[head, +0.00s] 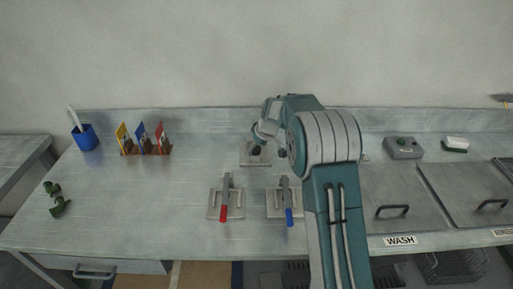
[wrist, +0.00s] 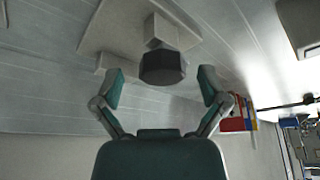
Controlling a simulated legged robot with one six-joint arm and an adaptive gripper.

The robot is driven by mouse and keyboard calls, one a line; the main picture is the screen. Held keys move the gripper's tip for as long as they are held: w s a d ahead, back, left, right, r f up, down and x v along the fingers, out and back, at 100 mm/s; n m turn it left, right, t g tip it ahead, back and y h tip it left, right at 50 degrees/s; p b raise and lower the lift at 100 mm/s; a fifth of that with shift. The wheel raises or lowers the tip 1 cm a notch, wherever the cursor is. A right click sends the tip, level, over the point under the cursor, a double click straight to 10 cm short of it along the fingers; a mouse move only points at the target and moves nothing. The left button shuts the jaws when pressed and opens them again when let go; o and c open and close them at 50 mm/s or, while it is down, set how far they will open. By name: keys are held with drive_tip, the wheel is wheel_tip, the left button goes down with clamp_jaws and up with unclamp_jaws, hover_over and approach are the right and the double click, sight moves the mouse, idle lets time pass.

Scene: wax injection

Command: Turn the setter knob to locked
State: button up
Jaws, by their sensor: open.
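The setter knob (wrist: 162,67) is a dark, faceted knob on a pale block that rises from a light base plate (wrist: 98,32) in the wrist view. In the head view the base plate (head: 247,160) lies on the bench behind the two clamps, and my arm partly covers the knob. My gripper (wrist: 160,82) is open, with one teal finger on each side of the knob and visible gaps to both. Its fingertips are close to the knob; I cannot tell whether they are level with it. The knob's markings cannot be read.
A red-handled clamp (head: 224,197) and a blue-handled clamp (head: 287,200) stand in front of the plate. Coloured cards (head: 142,139) and a blue cup (head: 85,138) are at left. A grey control box (head: 403,148) and lidded wash basins are at right. The bench's left-centre is clear.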

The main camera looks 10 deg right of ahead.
drive_tip(key=shift+c, duration=0.3)
drive_tip(key=shift+a, duration=0.15)
drive_tip(key=c, duration=1.1)
drive_tip(key=shift+m, duration=0.4)
drive_tip(key=m+h, duration=0.1)
drive_tip(key=m, duration=0.2)
drive_tip(key=shift+s+a+m+t, duration=0.1)
drive_tip(key=shift+m+t, duration=0.2)
drive_tip(key=shift+t, duration=0.1)
drive_tip(key=m+h, duration=0.2)
drive_tip(key=m, duration=0.2)
drive_tip(key=shift+a+f, duration=0.1)
drive_tip(key=m+h, duration=0.1)
drive_tip(key=m, duration=0.4)
drive_tip(key=shift+a+g+h, duration=0.1)
drive_tip(key=shift+g+h, duration=0.3)
drive_tip(key=shift+m+g+h, duration=0.6)
drive_tip(key=shift+m, duration=1.7)
